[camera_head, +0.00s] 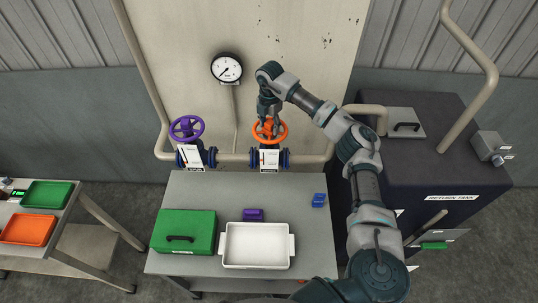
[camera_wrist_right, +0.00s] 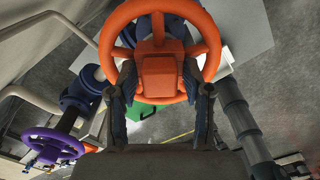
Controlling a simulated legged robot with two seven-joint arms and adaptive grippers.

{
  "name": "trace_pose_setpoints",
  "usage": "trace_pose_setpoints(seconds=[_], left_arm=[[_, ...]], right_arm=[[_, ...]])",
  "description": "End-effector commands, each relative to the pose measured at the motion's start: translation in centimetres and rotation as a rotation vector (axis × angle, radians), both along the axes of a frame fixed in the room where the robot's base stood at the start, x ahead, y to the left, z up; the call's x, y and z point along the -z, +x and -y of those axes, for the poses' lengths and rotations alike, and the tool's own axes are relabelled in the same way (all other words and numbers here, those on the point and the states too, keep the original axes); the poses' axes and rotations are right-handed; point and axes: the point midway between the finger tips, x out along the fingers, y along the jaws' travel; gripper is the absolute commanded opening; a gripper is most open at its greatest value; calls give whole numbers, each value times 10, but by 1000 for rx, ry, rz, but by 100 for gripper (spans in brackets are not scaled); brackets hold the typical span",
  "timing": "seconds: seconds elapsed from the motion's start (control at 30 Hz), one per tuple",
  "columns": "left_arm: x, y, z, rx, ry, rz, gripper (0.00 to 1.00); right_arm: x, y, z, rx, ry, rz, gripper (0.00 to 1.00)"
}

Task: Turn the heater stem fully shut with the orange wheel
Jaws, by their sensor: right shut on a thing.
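The orange wheel (camera_head: 284,133) sits on the right-hand valve, upright in front of the backboard. My right gripper (camera_head: 268,116) reaches it from above, its fingers at the middle of the wheel. In the right wrist view the orange wheel (camera_wrist_right: 205,30) fills the top middle. There my right gripper (camera_wrist_right: 159,92) has one finger on each side of the square orange hub and is shut on it. The stem behind the wheel is hidden, so how far it is turned cannot be told. A white tag (camera_head: 269,160) hangs below the wheel. My left gripper does not show.
A purple wheel (camera_head: 187,129) is on the left-hand valve, with a round gauge (camera_head: 226,68) above between them. The grey table (camera_head: 188,192) bears a green box (camera_head: 184,227), a white tray (camera_head: 257,262) and small purple and blue pieces. A dark return tank (camera_head: 452,175) stands right.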

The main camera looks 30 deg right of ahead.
Motion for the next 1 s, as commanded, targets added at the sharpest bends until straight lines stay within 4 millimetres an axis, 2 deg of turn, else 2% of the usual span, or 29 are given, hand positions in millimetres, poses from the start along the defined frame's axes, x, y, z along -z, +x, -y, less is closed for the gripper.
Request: trace_pose_setpoints(seconds=[0.1, 0.7, 1.0], left_arm=[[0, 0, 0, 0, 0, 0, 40], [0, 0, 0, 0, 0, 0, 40], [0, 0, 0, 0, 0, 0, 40]], right_arm=[[-1, 1, 4, 233, -3, 6, 19], [1, -1, 2, 1365, 1, 5, 19], [0, -2, 2, 1458, -1, 6, 19]])
